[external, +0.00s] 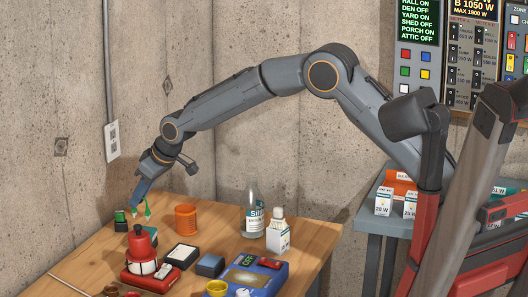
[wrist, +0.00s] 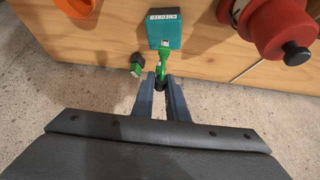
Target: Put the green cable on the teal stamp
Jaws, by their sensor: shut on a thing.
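The green cable (wrist: 162,64) is gripped near its black part between the fingertips of my gripper (wrist: 161,84) in the wrist view. Its pale-tipped end overlaps the lower edge of the teal stamp (wrist: 172,31), labelled CHECKED; I cannot tell whether they touch. Another green and black end (wrist: 137,66) hangs to the left. In the external view my gripper (external: 139,196) points down over the table's far left edge, with the cable (external: 146,210) below it.
An orange cup (external: 186,219) stands right of the cable. A red device with a black knob (external: 140,250) stands in front. The concrete wall is close behind.

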